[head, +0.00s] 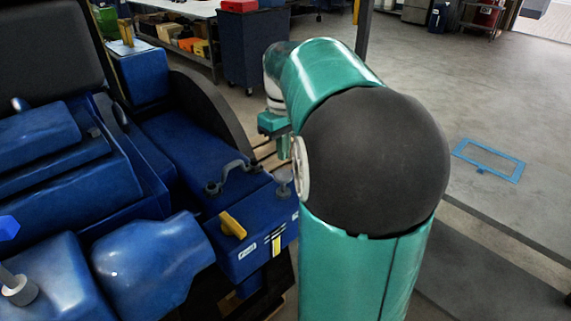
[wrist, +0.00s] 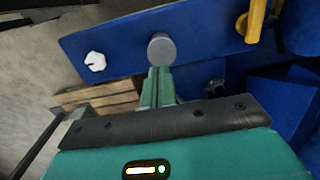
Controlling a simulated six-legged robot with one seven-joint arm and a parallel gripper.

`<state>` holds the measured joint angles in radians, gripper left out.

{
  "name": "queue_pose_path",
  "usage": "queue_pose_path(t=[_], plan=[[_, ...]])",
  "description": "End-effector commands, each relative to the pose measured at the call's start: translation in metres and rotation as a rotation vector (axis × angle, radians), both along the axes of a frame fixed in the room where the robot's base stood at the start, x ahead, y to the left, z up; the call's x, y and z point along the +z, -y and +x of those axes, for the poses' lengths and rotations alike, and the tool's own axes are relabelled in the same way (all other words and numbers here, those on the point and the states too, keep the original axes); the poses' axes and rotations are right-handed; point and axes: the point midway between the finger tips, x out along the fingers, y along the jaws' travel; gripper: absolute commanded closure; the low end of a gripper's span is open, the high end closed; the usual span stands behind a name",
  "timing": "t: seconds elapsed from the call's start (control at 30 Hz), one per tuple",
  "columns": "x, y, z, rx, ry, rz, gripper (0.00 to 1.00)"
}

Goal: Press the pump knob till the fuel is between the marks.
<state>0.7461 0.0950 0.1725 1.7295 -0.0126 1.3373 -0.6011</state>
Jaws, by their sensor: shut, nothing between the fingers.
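The pump knob (head: 283,176), a grey round-topped button, stands on the blue housing (head: 239,207) beside my arm. In the wrist view the knob (wrist: 161,48) is a grey disc just beyond my fingertips. My gripper (head: 284,154) is shut and empty above the knob in the head view; its green fingers (wrist: 158,82) point at the knob in the wrist view. I cannot tell whether they touch it. A narrow yellow and white upright strip (head: 277,245), seemingly the fuel gauge, is on the housing's front face. The fuel level and marks are too small to read.
A yellow lever (head: 232,225) sits on the housing, also visible in the wrist view (wrist: 255,20). A curved grey handle (head: 230,174) is left of the knob. A white hexagonal cap (wrist: 95,61) lies left of the knob in the wrist view. Open floor (head: 500,130) is to the right.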

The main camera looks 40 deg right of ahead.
Motion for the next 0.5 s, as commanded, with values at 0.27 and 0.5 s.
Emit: queue_pose_path(t=[0.27,0.5], plan=[[0.052,-0.001,0.002,0.001,0.002,-0.002,1.0],[0.064,-0.001,0.002,0.0,0.001,-0.002,1.0]])
